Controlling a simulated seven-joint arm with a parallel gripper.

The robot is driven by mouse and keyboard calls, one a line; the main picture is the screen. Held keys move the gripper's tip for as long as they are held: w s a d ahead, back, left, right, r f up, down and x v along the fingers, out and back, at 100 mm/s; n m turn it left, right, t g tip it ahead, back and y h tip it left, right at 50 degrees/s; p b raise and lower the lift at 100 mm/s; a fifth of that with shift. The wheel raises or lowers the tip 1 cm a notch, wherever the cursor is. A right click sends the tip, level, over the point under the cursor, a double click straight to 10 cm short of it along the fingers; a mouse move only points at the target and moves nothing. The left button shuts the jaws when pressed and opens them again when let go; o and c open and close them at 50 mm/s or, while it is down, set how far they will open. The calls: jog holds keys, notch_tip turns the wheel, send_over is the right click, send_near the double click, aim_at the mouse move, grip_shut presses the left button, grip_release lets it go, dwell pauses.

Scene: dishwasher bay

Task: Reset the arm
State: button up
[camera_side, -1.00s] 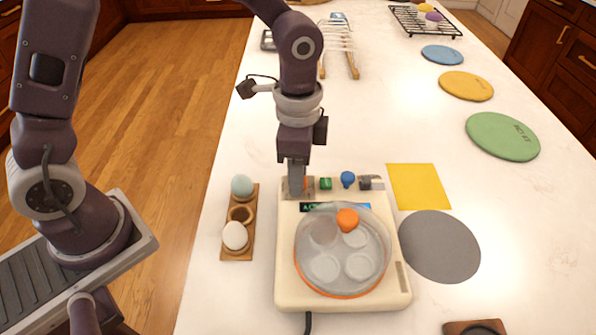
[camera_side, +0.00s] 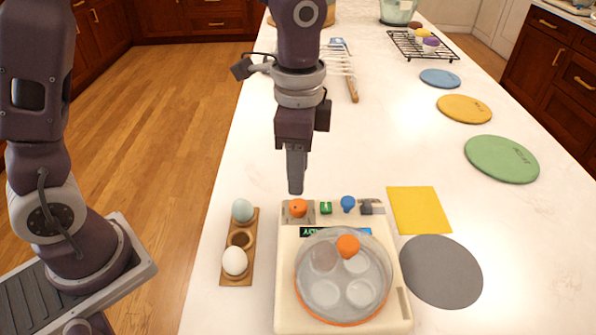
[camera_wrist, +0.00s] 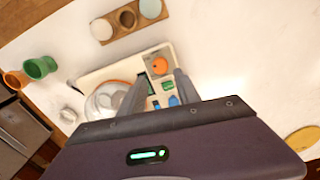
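My gripper (camera_side: 296,188) points down in the side view, above and behind the orange knob (camera_side: 298,208) of the cream cooker (camera_side: 286,290). It looks clear of the knob. In the wrist view my gripper (camera_wrist: 158,76) shows its two fingers apart with nothing between them but the view of the cooker. The orange knob also shows there (camera_wrist: 159,66), beyond the fingertips. A clear lid with an orange handle (camera_side: 348,246) covers the cooker's round pan.
A wooden egg holder (camera_side: 240,240) with a white egg and a pale blue egg stands left of the cooker. A yellow square (camera_side: 420,210) and grey disc (camera_side: 440,271) lie to its right. Green (camera_side: 502,159), yellow and blue discs lie farther back. The counter's middle behind the cooker is clear.

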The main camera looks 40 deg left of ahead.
jog(key=s+a+r+n+t, duration=0.2)
jog(key=s+a+r+n, duration=0.2)
jog(key=s, duration=0.4)
jog(key=s+a+r+n+t, duration=0.3)
jog(key=s+a+n, duration=0.3)
jog(key=s, duration=0.3)
jog(key=shift+a+r+n+t, duration=0.15)
jog(key=shift+r+n+t, duration=0.15)
jog(key=shift+r, duration=0.6)
jog(key=shift+w, duration=0.1)
